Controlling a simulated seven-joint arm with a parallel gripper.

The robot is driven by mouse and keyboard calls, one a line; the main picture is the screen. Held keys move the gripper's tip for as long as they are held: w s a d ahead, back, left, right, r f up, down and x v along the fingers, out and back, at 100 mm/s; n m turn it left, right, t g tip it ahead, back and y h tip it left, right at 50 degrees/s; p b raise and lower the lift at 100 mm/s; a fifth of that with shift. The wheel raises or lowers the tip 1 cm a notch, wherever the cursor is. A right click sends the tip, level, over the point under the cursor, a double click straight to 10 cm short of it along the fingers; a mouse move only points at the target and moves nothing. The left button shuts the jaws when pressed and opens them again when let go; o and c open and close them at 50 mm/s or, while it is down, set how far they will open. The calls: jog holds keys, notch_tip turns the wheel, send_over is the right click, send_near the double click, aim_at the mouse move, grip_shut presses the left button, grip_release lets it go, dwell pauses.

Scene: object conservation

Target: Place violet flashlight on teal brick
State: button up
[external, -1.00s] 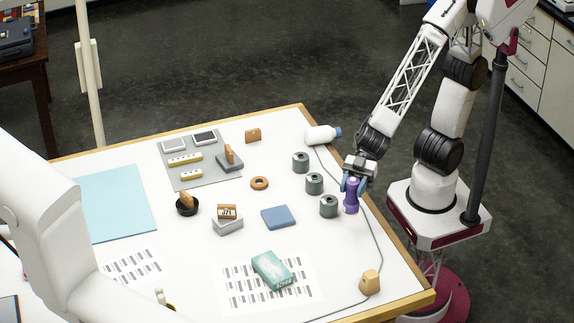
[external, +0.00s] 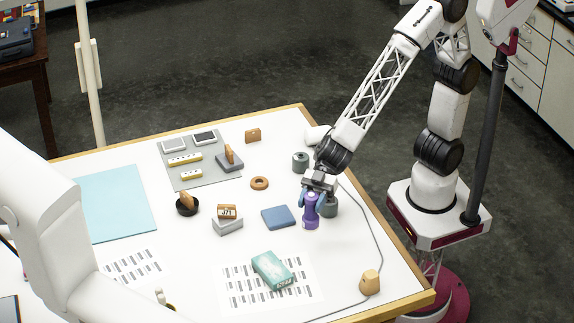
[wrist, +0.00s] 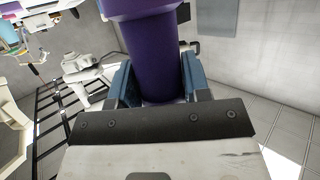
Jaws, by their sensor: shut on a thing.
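The violet flashlight (external: 310,212) is upright in my gripper (external: 313,196), whose blue fingers are shut on its upper part. In the wrist view the violet flashlight (wrist: 152,55) stands between the two blue fingers of my gripper (wrist: 152,85). The teal brick (external: 272,270) lies on a white printed sheet near the front of the table, below and left of the flashlight in the external view. Its top looks bare. I cannot tell how far the flashlight is above the table.
Grey cylinders (external: 300,161) stand beside and behind my gripper, one partly hidden by it. A blue block (external: 278,217) lies just left of the flashlight. White table between flashlight and brick is mostly clear.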

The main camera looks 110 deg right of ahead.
dwell(0.3)
jog(key=w+a, duration=0.3)
jog(key=w, duration=0.4)
jog(key=w+a+f, duration=0.1)
jog(key=w+a, duration=0.2)
jog(key=w, duration=0.4)
jog(key=shift+w+a+f, duration=0.2)
jog(key=shift+w+a, duration=0.05)
jog(key=shift+a, duration=0.15)
jog(key=shift+f, duration=1.75)
jog(key=shift+f, duration=0.15)
jog(key=o, duration=1)
